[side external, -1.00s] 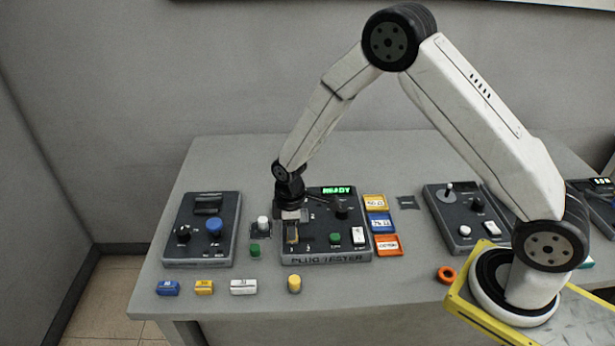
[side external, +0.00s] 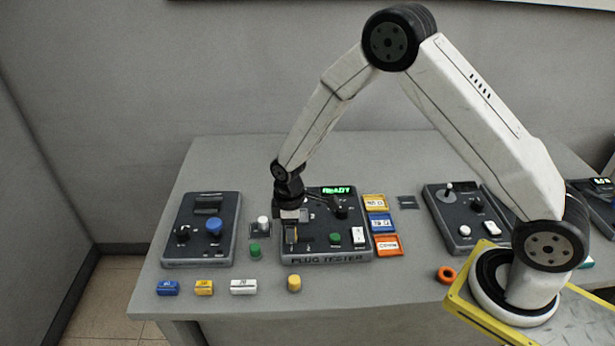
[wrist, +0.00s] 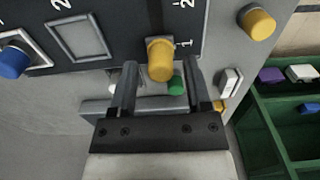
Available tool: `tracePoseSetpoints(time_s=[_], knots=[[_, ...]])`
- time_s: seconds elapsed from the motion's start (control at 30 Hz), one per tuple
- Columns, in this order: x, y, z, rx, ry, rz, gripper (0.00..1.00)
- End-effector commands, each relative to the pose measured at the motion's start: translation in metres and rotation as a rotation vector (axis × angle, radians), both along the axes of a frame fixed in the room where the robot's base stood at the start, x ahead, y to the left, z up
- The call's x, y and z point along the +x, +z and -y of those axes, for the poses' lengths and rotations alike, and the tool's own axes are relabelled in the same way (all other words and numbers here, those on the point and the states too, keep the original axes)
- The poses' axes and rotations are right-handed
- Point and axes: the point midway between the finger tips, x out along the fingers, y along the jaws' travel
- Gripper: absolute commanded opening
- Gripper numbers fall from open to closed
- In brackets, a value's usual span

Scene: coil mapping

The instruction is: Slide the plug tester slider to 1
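The plug tester (side external: 345,205) is a dark box with its name on the front edge and a green READY display (side external: 337,190). My gripper (side external: 291,233) is over its left part and hides most of the slider there. In the wrist view, a yellow slider knob (wrist: 160,62) stands at the end of a dark slot, level with the mark 1 (wrist: 189,43); the mark 2 is farther along. My gripper (wrist: 159,68) has its fingers spread on both sides of the knob, with gaps visible. I cannot tell how deep the fingertips reach.
A green button (side external: 335,239) and a white rocker (side external: 358,235) are on the tester's right part. Coloured tiles (side external: 381,223) lie along its right side. Left are a white-topped peg (side external: 263,223), a green peg (side external: 255,251) and another panel (side external: 202,230). Several small blocks lie in front.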

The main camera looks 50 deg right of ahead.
Motion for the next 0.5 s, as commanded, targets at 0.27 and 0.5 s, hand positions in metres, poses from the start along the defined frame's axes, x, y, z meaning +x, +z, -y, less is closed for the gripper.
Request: tracePoseSetpoints(time_s=[0.27, 0.5], knots=[[-0.0008, -0.0003, 0.0001, -0.001, 0.000, -0.002, 0.62], [-0.0008, 0.0081, 0.0001, -0.001, 0.000, -0.002, 0.62]])
